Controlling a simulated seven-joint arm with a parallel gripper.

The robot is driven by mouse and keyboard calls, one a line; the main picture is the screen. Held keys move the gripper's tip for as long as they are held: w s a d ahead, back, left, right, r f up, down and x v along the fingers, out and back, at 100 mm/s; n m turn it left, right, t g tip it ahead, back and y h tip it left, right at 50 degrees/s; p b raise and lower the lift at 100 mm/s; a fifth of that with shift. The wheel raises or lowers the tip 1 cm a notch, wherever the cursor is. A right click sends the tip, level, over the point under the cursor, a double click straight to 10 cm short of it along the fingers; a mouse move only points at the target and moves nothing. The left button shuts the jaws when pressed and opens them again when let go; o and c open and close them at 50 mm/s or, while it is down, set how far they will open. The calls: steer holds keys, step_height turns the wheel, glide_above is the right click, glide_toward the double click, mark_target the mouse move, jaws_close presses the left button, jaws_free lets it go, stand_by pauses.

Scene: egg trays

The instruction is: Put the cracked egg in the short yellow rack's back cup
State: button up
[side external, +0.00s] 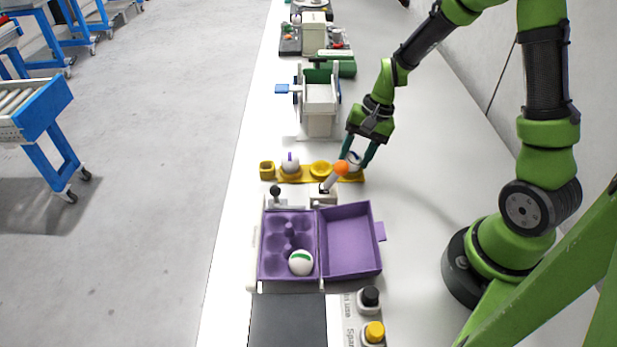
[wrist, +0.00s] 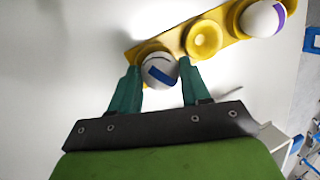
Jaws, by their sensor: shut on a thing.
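The yellow rack (side external: 305,176) lies across the bench and has cups in a row; it also shows in the wrist view (wrist: 172,40). My gripper (side external: 358,160) is over its right end in the side view, fingers pointing down. It is shut on a white egg with a blue band (wrist: 160,72), one finger on each side. This egg is at the rack's end cup; whether it rests in the cup or hangs just above, I cannot tell. The middle cup (wrist: 204,39) is empty. A white egg with a purple band (side external: 290,164) sits in the other end cup.
An open purple carton (side external: 350,243) stands in front of the rack, holding a white egg with a green band (side external: 301,262). An orange-knobbed lever (side external: 340,169) stands close before my gripper. A small yellow cup (side external: 267,170) is left of the rack. Bare bench lies to the right.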

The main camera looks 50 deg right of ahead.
steer(key=o, duration=0.7)
steer(key=shift+o, duration=0.2)
steer(key=shift+r, duration=0.1)
steer(key=v, duration=1.6)
steer(key=shift+d+r, duration=0.15)
steer(key=shift+r, duration=0.2)
